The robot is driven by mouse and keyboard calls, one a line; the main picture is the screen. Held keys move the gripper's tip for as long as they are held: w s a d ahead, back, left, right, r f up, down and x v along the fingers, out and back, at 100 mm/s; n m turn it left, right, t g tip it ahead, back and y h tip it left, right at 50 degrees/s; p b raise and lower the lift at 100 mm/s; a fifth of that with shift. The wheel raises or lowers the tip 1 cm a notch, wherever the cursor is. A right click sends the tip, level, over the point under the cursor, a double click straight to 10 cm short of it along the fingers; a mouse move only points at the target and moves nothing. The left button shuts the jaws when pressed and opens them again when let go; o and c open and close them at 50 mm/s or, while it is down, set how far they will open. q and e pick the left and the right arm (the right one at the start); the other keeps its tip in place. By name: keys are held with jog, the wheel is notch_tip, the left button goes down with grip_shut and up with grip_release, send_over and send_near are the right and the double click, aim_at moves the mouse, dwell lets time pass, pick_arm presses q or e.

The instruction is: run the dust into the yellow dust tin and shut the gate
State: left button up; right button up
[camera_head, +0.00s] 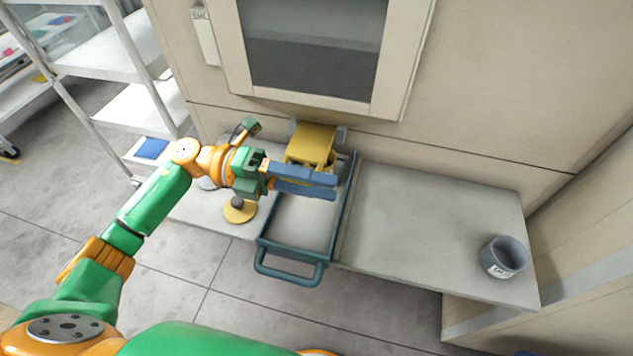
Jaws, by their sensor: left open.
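A yellow boxy part (312,142) sits under the cabinet's front, at the back end of a blue-grey framed tray (302,222). Something yellow and rounded shows at its lower right, mostly hidden by my left gripper; I cannot tell if it is the dust tin or which part is the gate. My left gripper (334,187) is open, its two blue fingers pointing right, over the tray just in front of the yellow part. I see nothing between the fingers, and cannot tell if they touch anything. No dust is clear to see. My right gripper is out of view.
A yellow disc with a dark knob (240,210) lies on the shelf left of the tray. A grey labelled cup (503,257) stands at the right end of the grey shelf (430,215), which is otherwise clear. A cabinet with a dark window (312,45) rises behind. A white rack (105,55) stands left.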

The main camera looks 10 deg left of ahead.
pick_arm(q)
jog(key=a+b, duration=0.2)
jog(key=a, duration=0.5)
jog(key=shift+w, duration=0.1)
